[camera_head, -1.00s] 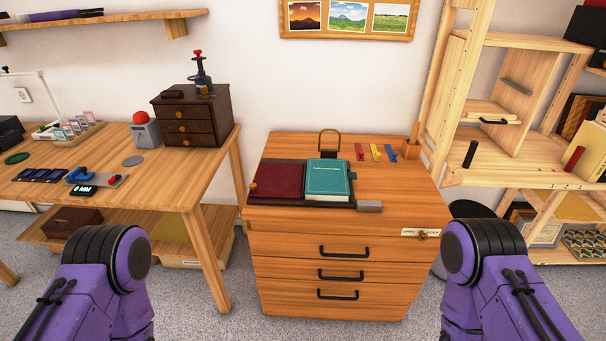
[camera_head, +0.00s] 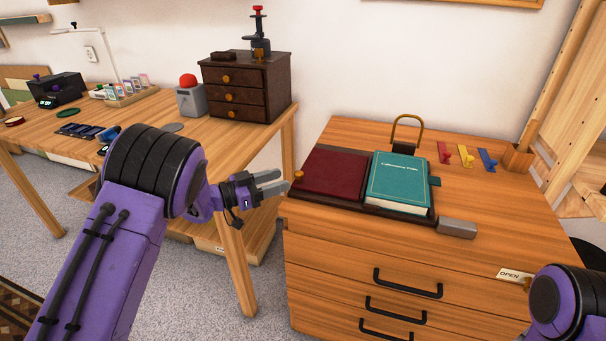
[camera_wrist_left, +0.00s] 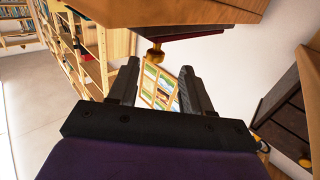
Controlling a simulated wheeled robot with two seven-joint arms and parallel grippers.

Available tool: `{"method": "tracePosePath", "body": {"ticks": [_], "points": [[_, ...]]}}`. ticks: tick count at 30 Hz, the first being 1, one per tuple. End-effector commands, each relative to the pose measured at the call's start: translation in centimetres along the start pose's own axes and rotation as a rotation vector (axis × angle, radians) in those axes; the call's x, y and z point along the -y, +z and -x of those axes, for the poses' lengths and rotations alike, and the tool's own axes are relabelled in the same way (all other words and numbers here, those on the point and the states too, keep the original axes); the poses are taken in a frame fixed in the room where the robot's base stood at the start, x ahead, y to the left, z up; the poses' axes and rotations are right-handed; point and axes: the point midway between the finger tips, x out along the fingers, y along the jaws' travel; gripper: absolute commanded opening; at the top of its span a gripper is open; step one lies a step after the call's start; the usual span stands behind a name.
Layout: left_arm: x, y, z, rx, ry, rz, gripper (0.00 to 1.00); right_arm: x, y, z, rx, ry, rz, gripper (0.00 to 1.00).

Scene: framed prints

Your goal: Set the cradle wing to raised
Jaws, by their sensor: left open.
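The book cradle lies on the wooden drawer cabinet. Its dark red wing (camera_head: 333,178) lies flat, with a brass knob (camera_head: 299,176) at its left edge. A teal book (camera_head: 399,182) lies closed on the cradle's right half. My left gripper (camera_head: 277,182) is open and empty, just left of the knob and apart from it. In the left wrist view the knob (camera_wrist_left: 155,54) shows beyond and between the open fingers, with a strip of the red wing (camera_wrist_left: 190,36) above. My right gripper is out of view; only part of its arm shows.
A brass loop (camera_head: 407,130) stands behind the book. Red, yellow and blue clips (camera_head: 465,156) lie at the back right, and a grey block (camera_head: 456,228) at the front. A dark drawer box (camera_head: 247,88) stands on the left table. The cabinet's front left top is bare.

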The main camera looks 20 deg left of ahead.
Motion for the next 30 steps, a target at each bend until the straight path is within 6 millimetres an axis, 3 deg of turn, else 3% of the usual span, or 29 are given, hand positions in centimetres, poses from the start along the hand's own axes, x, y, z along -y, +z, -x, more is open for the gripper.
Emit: {"method": "tracePosePath", "body": {"ticks": [9, 20, 22, 25, 30], "points": [[-0.4, 0.1, -6.2, 0.002, 0.011, 0.000, 0.49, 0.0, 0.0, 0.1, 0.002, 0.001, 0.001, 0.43], [-0.2, 0.2, -7.2, 0.003, 0.003, 0.003, 0.49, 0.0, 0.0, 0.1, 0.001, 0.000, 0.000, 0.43], [-0.2, 0.2, -7.1, 0.002, 0.002, 0.003, 0.33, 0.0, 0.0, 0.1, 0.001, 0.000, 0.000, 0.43], [-0.2, 0.2, -7.1, 0.003, 0.002, 0.003, 0.00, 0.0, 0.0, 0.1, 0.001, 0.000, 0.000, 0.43], [-0.1, 0.1, -7.0, 0.003, 0.001, 0.002, 0.00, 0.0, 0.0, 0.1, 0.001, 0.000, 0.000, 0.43]]}}
